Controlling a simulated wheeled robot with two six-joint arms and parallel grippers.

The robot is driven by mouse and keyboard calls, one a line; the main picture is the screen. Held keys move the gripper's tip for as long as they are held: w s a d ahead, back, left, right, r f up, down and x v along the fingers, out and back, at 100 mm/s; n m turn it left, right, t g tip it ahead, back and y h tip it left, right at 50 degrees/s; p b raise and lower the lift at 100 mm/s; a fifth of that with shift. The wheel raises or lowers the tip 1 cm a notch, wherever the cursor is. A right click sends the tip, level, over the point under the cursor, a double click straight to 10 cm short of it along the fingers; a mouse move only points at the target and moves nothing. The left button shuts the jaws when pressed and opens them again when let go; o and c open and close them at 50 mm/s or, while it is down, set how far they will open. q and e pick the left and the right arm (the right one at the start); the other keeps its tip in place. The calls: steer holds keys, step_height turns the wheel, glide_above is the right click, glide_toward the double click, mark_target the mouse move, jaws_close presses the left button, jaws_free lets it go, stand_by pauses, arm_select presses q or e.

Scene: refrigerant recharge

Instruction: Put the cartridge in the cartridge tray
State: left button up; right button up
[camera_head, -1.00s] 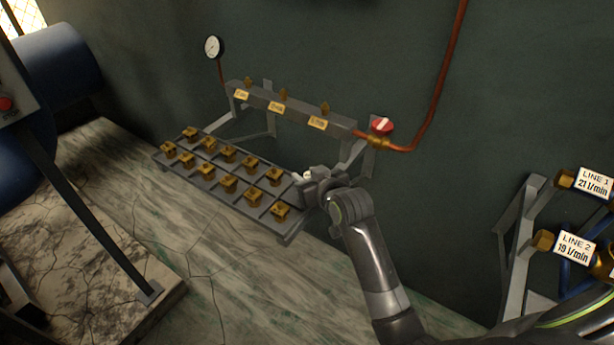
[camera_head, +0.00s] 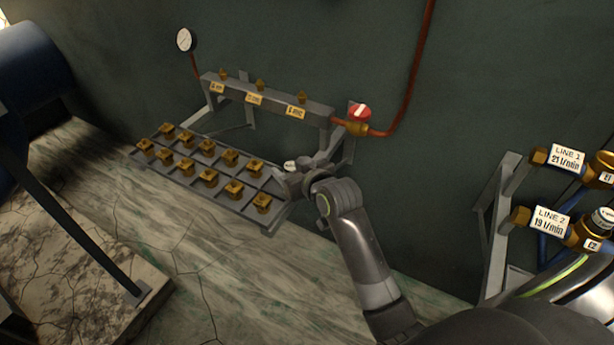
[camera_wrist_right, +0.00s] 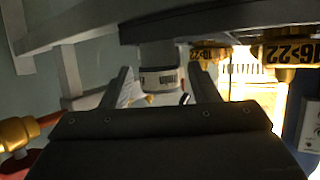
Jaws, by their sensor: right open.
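The cartridge tray (camera_head: 232,211) is a dark grey rack of cells fixed along the wall in the head view. Brass blocks fill many cells. The cartridge (camera_head: 290,165), with a pale top, shows at the tray's right end beside my right gripper (camera_head: 298,174). In the right wrist view the cartridge (camera_wrist_right: 161,79) is a pale cylinder with a printed label band, between the two spread fingers of my right gripper (camera_wrist_right: 160,88). It meets a grey tray edge there. Whether it rests fully in a cell is hidden. My left gripper is out of view.
A grey manifold (camera_head: 270,104) with tags runs above the tray, with a red-handled valve (camera_head: 359,111) and a copper pipe. A gauge (camera_head: 184,40) is at left. Labelled line fittings (camera_head: 566,157) stand at right. Bare wall lies between.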

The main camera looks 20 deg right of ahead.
steer(key=v, duration=1)
